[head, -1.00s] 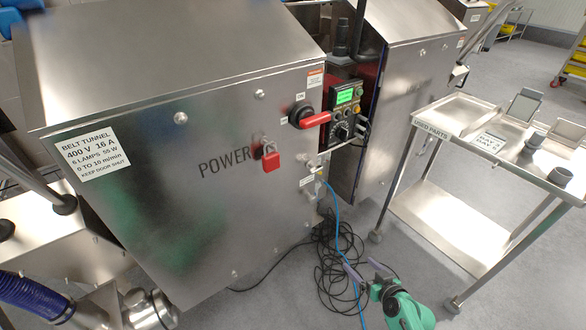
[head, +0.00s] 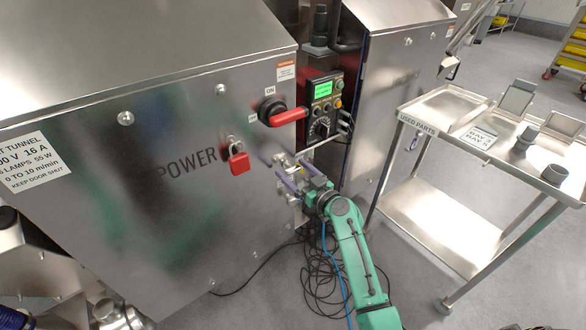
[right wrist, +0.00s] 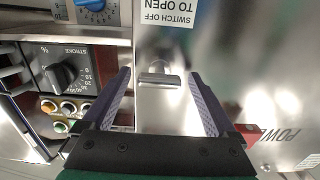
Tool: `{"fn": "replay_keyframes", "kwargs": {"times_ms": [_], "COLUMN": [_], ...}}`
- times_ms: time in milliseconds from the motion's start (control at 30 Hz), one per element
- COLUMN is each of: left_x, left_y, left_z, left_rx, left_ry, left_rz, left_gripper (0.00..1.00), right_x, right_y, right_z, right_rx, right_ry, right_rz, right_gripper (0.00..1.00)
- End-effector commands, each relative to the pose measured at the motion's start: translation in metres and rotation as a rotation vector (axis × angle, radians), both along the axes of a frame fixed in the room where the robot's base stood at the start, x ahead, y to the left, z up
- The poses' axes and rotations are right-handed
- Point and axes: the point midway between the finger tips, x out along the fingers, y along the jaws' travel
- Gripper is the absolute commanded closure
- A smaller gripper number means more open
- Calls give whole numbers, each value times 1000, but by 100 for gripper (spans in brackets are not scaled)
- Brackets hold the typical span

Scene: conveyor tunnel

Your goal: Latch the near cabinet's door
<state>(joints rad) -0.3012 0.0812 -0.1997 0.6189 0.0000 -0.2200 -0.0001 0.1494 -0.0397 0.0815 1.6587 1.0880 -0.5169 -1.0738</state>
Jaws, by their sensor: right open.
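The near cabinet (head: 130,215) is a steel box with a POWER mark and a red padlock (head: 238,160) on its front. The door lies flat against the cabinet and looks shut. My right gripper (head: 286,164) is at the door's right edge, below the red switch handle (head: 290,116). In the right wrist view its two purple fingers (right wrist: 160,82) are open on either side of a small metal latch bar (right wrist: 160,80). I cannot tell whether they touch it. In the head view the fingers partly hide the latch. My left gripper is out of view.
A control panel (head: 321,103) with a green screen and knobs stands just right of the switch. A second steel cabinet (head: 395,85) is behind it. A used-parts cart (head: 450,220) stands at the right. Black and blue cables (head: 290,262) hang and lie below my right arm.

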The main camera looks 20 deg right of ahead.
Motion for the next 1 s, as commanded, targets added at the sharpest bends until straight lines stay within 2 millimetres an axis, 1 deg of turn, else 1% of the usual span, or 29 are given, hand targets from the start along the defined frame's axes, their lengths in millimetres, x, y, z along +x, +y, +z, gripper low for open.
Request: {"fn": "replay_keyframes", "kwargs": {"times_ms": [100,300,367,400,467,500,533,767,1000], "left_x": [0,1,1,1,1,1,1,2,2], "left_y": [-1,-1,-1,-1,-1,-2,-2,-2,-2], "left_z": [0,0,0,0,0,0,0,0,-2], "left_rx": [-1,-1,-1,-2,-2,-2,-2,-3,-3], "left_ry": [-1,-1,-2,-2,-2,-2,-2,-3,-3], "left_rz": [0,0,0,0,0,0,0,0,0], "left_gripper": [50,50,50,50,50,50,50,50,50], "right_x": [6,6,6,6,6,6,6,6,6], "right_y": [3,3,3,3,2,3,3,3,2], "right_z": [0,0,0,0,0,0,0,-1,-1], "right_rx": [0,0,0,0,0,0,0,13,89], "right_ry": [0,1,1,1,1,1,1,6,38], "right_rz": [0,0,0,0,0,0,0,1,1], "right_gripper": [7,7,30,46,69,84,93,93,93]}}
